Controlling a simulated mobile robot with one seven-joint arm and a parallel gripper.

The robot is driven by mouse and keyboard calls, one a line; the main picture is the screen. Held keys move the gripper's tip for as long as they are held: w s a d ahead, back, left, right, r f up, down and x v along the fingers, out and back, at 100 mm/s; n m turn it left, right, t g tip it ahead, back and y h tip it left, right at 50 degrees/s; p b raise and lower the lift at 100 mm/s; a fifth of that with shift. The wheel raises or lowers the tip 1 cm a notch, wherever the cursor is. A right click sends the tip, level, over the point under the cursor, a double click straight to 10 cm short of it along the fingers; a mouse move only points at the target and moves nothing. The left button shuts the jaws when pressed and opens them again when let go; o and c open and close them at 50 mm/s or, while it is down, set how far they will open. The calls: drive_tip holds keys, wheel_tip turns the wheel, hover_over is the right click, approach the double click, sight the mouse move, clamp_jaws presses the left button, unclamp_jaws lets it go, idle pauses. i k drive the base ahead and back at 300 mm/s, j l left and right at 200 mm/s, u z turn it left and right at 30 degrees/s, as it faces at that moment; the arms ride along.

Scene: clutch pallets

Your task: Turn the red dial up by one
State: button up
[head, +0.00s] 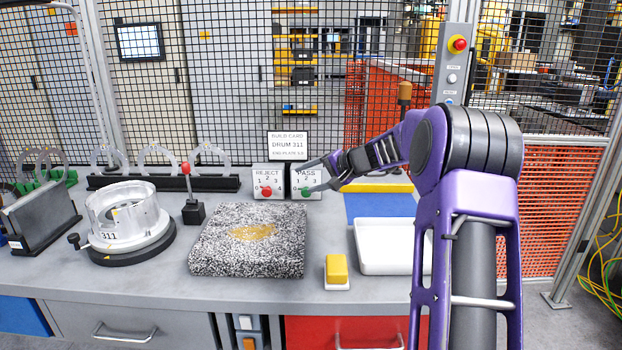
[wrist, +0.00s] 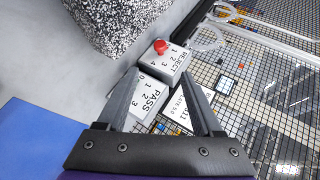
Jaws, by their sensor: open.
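The red dial (head: 265,191) is a round knob low on the front of the white REJECT box (head: 275,176), whose face carries numbers in an arc. It also shows in the wrist view (wrist: 160,46), ahead of my fingertips. Which number it points at is too small to tell. The white PASS box (head: 312,178) stands just right of it, with a green dial (head: 305,191). My gripper (head: 309,177) is open and empty, its fingers in front of the PASS box. In the wrist view my gripper (wrist: 166,82) frames the PASS box, apart from the red dial.
A speckled block (head: 215,256) lies in front of the boxes. A white tray (head: 371,246) and yellow block (head: 336,268) are at right. A build card (head: 288,145) stands behind.

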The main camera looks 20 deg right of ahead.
sight(267, 192)
drive_tip(key=j+z, duration=0.3)
drive_tip(key=j, duration=0.35)
drive_tip(key=j+z, duration=0.3)
drive_tip(key=j, duration=0.35)
